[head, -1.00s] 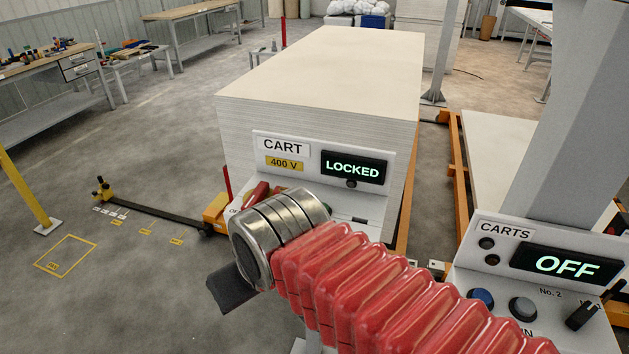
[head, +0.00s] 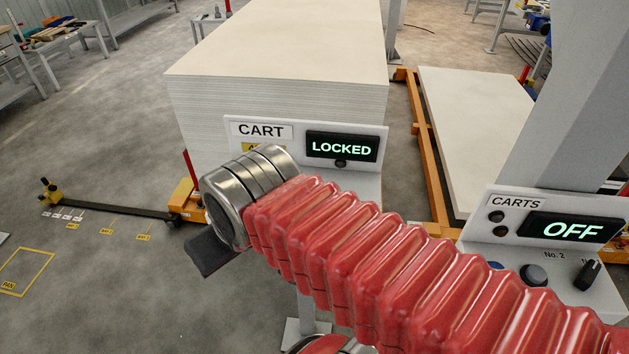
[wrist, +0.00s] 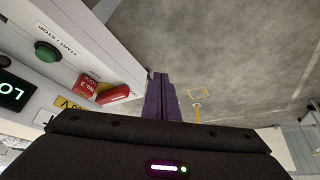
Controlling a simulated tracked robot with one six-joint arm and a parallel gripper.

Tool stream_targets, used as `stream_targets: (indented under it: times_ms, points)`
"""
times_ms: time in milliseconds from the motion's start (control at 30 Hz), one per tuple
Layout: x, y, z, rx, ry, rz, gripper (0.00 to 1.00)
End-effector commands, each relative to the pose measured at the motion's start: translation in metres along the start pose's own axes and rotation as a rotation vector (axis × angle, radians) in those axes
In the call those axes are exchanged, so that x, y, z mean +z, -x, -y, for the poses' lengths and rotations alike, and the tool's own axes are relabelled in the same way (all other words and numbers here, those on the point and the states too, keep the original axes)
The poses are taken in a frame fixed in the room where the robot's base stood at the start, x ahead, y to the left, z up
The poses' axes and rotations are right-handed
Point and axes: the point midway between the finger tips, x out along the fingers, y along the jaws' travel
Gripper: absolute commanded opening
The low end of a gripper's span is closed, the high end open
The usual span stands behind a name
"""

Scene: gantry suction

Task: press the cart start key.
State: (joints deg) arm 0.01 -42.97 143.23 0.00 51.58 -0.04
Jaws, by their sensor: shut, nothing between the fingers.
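The cart panel (head: 355,182) reads CART, with a lit LOCKED display (head: 342,147). My arm covers its lower part in the head view, so the start key is hidden there. In the wrist view a round green button (wrist: 46,51) sits on the panel beside the words START / STOP. A red handle (wrist: 113,94) and a red lock tag (wrist: 87,85) are between it and my gripper. My gripper (wrist: 159,76) is shut and empty, its purple fingers beyond the panel's edge, to the right of the button and apart from it. The fingertips are hidden in the head view.
A second panel marked CARTS (head: 518,203) shows OFF (head: 572,230) at the right, by a grey column (head: 570,110). A tall stack of boards (head: 275,95) stands behind the cart panel. Open floor (head: 90,270) with yellow markings lies at the left.

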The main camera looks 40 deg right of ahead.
Motion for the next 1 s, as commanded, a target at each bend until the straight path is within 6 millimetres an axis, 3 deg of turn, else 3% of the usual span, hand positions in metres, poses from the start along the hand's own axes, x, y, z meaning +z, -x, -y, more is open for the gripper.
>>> stream_targets:
  times_ms: [167, 367, 700, 1000]
  points:
    - [-0.006, 0.004, -0.008, 0.011, 0.023, 0.017, 0.0]
    - [-0.028, 0.016, -0.041, 0.038, 0.12, 0.087, 0.0]
    - [-0.065, 0.046, -0.128, 0.015, 0.364, 0.26, 0.0]
    - [-0.075, 0.073, -0.21, -0.092, 0.561, 0.364, 0.0]
